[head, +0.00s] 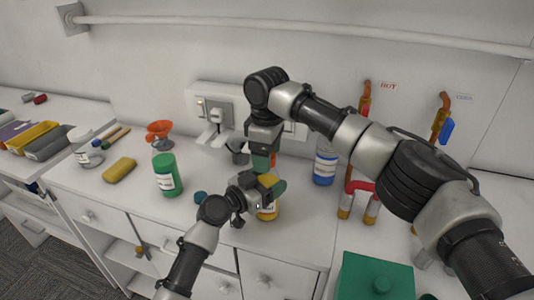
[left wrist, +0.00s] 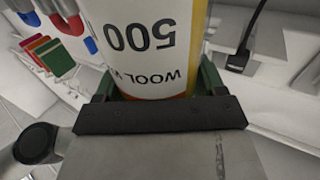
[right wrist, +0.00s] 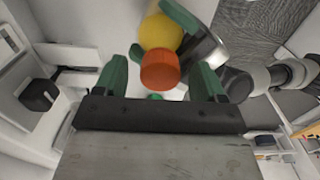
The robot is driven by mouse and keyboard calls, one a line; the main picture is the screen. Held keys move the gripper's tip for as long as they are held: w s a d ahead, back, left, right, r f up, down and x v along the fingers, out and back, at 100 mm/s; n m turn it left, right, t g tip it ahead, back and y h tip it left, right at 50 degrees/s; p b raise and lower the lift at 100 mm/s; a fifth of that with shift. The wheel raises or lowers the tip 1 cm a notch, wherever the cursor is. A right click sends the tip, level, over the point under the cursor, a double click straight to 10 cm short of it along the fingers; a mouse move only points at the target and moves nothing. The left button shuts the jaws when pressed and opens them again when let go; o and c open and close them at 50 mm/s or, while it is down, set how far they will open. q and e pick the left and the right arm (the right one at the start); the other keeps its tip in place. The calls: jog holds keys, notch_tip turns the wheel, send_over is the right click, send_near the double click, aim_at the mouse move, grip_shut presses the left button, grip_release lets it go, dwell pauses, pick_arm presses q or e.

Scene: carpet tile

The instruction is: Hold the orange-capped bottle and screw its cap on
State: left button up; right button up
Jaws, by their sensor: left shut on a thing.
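My left gripper (head: 262,194) is shut on a yellow bottle (head: 268,212) above the counter. The left wrist view shows its white label (left wrist: 142,40), marked 500, between the green fingers. An orange cap (right wrist: 160,70) stands at the bottle's yellow top (right wrist: 160,32); I cannot tell how tightly it is seated. My right gripper (right wrist: 160,82) is above, pointing down. Its green fingers stand apart on either side of the cap, with gaps. In the head view, the right gripper and arm partly hide the cap.
A blue-and-white bottle (head: 325,165) and pipes (head: 362,186) are to the right. Wall sockets (head: 214,113) are close behind. A green box (head: 375,278) is at front right.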

notch_tip(320, 180, up, 12)
dwell(0.7)
pick_arm(q)
jog(key=o, duration=1.8)
jog(key=shift+a, duration=0.1)
